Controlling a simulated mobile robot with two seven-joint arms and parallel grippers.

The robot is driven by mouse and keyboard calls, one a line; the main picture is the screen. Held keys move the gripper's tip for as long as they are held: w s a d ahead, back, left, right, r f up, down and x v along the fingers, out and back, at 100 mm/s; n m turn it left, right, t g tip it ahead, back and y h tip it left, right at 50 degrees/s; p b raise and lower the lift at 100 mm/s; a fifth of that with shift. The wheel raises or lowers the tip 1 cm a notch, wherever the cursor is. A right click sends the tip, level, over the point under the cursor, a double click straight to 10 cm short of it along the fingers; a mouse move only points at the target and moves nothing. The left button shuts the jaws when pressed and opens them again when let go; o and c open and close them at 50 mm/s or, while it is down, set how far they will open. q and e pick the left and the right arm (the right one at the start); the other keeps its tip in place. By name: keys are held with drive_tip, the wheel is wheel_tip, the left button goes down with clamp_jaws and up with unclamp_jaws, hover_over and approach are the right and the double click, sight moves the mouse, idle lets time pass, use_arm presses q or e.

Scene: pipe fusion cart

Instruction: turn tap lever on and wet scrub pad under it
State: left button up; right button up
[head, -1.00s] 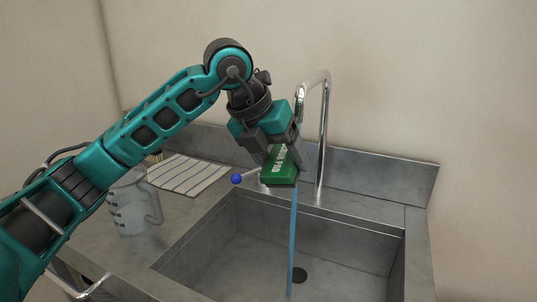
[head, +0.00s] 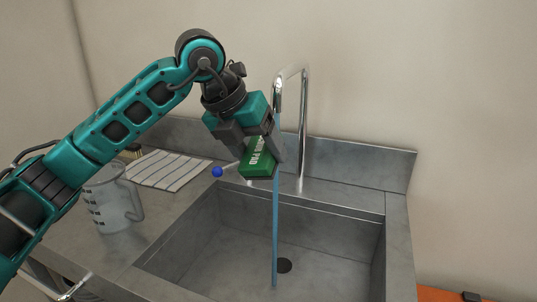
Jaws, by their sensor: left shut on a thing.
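A green scrub pad (head: 257,164) with white lettering is held in my left gripper (head: 255,146), whose fingers are shut on it. The pad is above the sink's rear left part, at the left side of the water stream (head: 276,210); I cannot tell whether the water touches it. The chrome tap (head: 304,130) arches up behind the sink and its spout lets a blue stream fall to the sink floor. The tap lever (head: 218,172), with a blue ball end, points left below the gripper. My right gripper is not in view.
The grey steel sink (head: 330,253) has a dark drain (head: 284,265) in its floor. A clear measuring jug (head: 112,203) stands on the counter at left. A striped cloth (head: 170,168) lies behind it, with a brush (head: 131,151) near it. The counter right of the tap is clear.

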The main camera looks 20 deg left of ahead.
use_arm(q)
drive_tip(key=s+a+b, duration=0.2)
drive_tip(key=s+a, duration=0.1)
drive_tip(key=s, duration=0.2)
drive_tip(key=shift+s+a, duration=0.15)
drive_tip(key=shift+s, duration=0.2)
idle(1.3)
drive_tip(key=s+a+r+p, duration=0.1)
drive_tip(key=s+a+r, duration=0.1)
drive_tip(key=s+r, duration=0.2)
drive_tip(key=shift+s+a, duration=0.15)
drive_tip(key=shift+a, duration=0.15)
idle(1.3)
